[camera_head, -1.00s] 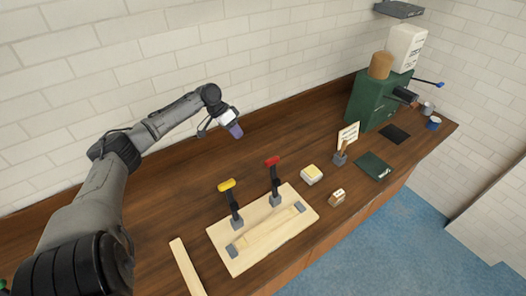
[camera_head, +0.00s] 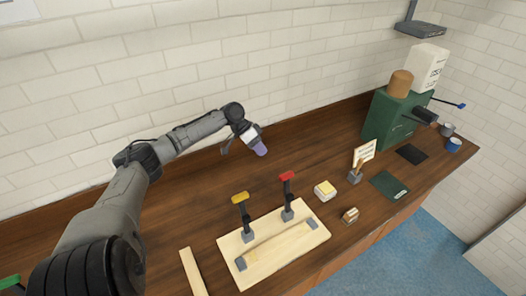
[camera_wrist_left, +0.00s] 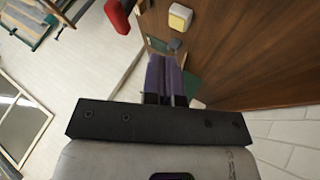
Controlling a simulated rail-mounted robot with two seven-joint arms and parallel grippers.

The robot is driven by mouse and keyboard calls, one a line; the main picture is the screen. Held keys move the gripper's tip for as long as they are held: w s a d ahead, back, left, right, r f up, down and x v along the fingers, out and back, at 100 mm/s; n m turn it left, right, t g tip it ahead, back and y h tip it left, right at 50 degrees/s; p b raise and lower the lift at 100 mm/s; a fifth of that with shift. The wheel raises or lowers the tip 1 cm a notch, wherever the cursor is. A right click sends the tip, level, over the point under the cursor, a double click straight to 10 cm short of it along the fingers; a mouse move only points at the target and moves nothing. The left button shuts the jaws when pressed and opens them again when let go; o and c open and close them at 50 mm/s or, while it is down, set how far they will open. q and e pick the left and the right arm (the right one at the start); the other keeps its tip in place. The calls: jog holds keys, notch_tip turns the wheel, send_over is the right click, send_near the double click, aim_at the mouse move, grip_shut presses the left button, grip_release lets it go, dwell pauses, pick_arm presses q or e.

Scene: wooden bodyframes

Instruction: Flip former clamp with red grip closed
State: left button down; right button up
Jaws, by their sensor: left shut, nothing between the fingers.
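The clamp with the red grip (camera_head: 287,177) stands upright on the light wooden board, its handle raised. Its red grip (camera_wrist_left: 119,15) also shows at the top of the left wrist view. The clamp with the yellow grip (camera_head: 241,199) stands to its left, also with its handle up. A wooden strip (camera_head: 280,243) lies along the front of the board (camera_head: 240,276). My left gripper (camera_head: 262,151) is shut and empty, above the bench behind and left of the red grip, apart from it. Its purple fingers (camera_wrist_left: 166,77) lie together in the left wrist view. My right gripper is not in view.
A yellow-topped block (camera_head: 325,190), a small wooden block (camera_head: 350,215) and a holder with a sign (camera_head: 356,175) stand right of the board. A green machine (camera_head: 391,118) is farther right. A loose wooden strip (camera_head: 193,272) lies left. The wall runs behind the bench.

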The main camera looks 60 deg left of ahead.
pick_arm(q)
jog(key=w+d+f+p, duration=0.3)
jog(key=d+f, duration=0.2)
jog(key=d, duration=0.2)
jog(key=shift+w+d, duration=0.2)
jog(key=shift+w, duration=0.15)
jog(key=shift+d, duration=0.1)
